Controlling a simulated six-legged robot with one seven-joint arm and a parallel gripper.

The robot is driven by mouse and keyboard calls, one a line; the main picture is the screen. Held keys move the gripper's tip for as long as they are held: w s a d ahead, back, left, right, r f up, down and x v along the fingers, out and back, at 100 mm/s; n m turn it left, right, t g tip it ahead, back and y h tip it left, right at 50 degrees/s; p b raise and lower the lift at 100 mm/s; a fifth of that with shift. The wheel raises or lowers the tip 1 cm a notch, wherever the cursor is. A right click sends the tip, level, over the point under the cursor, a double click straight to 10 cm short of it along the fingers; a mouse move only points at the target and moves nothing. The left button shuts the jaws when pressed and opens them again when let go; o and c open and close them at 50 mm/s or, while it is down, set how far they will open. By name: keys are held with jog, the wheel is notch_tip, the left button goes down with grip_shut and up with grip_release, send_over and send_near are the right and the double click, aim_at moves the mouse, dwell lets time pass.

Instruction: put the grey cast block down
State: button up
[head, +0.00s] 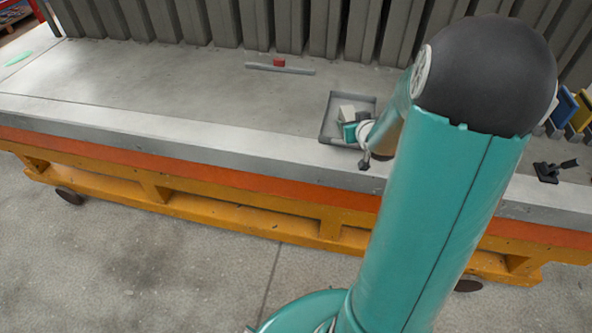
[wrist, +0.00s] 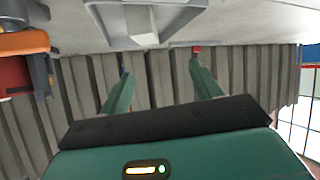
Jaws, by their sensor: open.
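The grey cast block (head: 347,112) sits in a shallow grey tray (head: 325,117) near the front edge of the table. In the wrist view the block (wrist: 140,22) shows at the top, within the tray. My gripper (head: 350,131) is beside the block on its near side in the head view, partly hidden by my arm. In the wrist view my gripper's (wrist: 160,72) two teal fingers are spread apart with nothing between them. The block's underside is hidden.
A small red block (head: 279,63) stands by a thin grey bar (head: 281,69) on the table. A black clamp (head: 555,170) and blue and yellow pieces (head: 566,105) are at the right. Tall grey panels line the back. The table left of the tray is mostly clear.

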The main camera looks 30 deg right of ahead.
jog(key=s+a+r+n+g, duration=0.1)
jog(key=s+a+r, duration=0.1)
jog(key=a+r, duration=0.45)
jog(key=s+a+r+g, duration=0.2)
jog(key=s+a+r, duration=0.15)
jog(key=a, duration=0.55)
jog(key=s+a+r+n+g+y, duration=0.1)
jog(key=s+a+r+y, duration=0.1)
jog(key=s+a, duration=0.5)
jog(key=s+a+r+g+y, duration=0.1)
jog(key=s+a+r+y, duration=0.1)
jog(key=s+a, duration=0.5)
jog(key=shift+s+a+r+n+g, duration=0.3)
jog(key=shift+a+n+g, duration=0.1)
jog(key=shift+a, duration=0.1)
jog(key=shift+w, duration=0.1)
jog(key=c, duration=0.5)
jog(key=shift+d, duration=0.1)
jog(key=shift+c, duration=0.4)
jog(key=shift+d, duration=0.1)
